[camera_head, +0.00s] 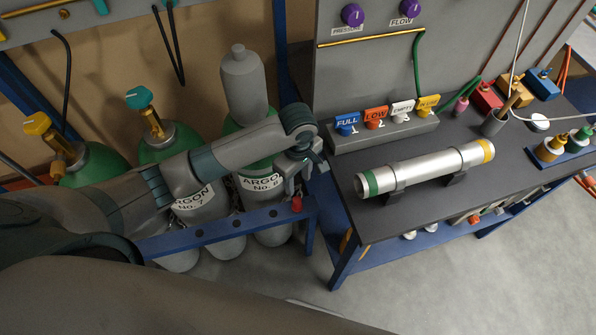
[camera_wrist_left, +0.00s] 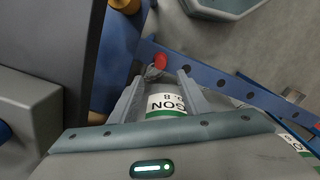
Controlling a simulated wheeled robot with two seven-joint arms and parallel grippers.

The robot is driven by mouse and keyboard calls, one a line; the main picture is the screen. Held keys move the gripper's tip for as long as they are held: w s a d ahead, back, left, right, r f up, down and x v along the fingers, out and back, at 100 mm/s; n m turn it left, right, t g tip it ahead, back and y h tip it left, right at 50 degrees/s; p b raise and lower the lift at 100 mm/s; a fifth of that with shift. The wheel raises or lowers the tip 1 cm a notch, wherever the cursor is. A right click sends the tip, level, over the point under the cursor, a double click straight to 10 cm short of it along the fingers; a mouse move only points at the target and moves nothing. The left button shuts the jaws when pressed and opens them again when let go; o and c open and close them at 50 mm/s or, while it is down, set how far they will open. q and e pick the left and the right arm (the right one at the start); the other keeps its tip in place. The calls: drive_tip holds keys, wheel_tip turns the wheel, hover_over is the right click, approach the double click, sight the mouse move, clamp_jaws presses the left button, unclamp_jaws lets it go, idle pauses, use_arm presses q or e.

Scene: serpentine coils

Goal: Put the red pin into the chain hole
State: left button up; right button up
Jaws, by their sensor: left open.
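The red pin (camera_head: 297,203) shows at the right end of the blue rail (camera_head: 225,227), just below my left gripper (camera_head: 291,187). It also shows in the left wrist view (camera_wrist_left: 160,61), just beyond the two fingertips (camera_wrist_left: 160,77). The left gripper is open, and the pin's red end lies past its tips. I cannot tell whether the pin is seated in a hole. Dark round holes run along the rail, one of them a chain hole (camera_head: 273,213). Argon cylinder No. 8 (camera_head: 259,185) stands behind the rail. My right gripper is not in view.
Argon cylinder No. 7 (camera_head: 197,205) stands left of No. 8. The dark bench (camera_head: 400,222) to the right bears a silver tube (camera_head: 425,168) on cradles and a row of labelled tags (camera_head: 376,116). Open floor (camera_head: 440,280) lies in front of the bench.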

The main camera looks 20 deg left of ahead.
use_arm(q)
drive_tip(key=shift+r, duration=2.1)
